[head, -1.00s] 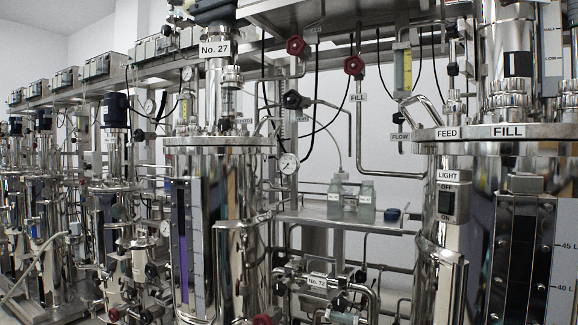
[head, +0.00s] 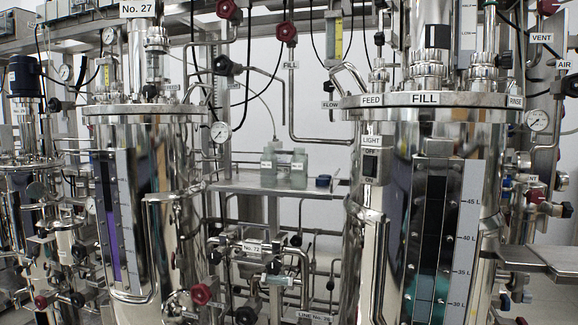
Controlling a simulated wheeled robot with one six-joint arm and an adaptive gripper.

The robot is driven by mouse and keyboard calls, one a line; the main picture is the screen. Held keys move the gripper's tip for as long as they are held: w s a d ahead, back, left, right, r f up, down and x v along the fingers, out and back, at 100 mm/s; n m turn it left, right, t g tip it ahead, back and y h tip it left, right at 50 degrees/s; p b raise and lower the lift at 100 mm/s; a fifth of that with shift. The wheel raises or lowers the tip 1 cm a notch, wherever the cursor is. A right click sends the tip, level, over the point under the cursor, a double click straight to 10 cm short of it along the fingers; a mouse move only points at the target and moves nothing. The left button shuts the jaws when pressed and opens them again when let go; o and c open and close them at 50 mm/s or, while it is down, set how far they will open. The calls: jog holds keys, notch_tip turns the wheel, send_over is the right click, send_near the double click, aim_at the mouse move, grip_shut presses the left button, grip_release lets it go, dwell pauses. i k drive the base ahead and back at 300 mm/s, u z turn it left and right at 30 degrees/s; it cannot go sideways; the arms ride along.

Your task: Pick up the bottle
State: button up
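Two small, pale, translucent bottles with white labels stand upright side by side on a metal shelf between the two large tanks. The left bottle (head: 269,164) is slightly behind the right bottle (head: 299,168). A thin tube curves down to the left bottle's top. A blue cap-like object (head: 323,182) lies on the shelf to the right of them. My gripper is not in view.
The metal shelf (head: 235,184) has bare room left of the bottles. The tank marked No. 27 (head: 155,200) stands at left, the FILL tank (head: 440,135) at right. Pipes and red-handled valves (head: 287,31) crowd around the shelf. A metal ledge (head: 535,258) juts in at right.

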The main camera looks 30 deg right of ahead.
aim_at(299, 164)
jog(key=z, duration=0.85)
jog(key=i, duration=0.35)
jog(key=u, duration=0.05)
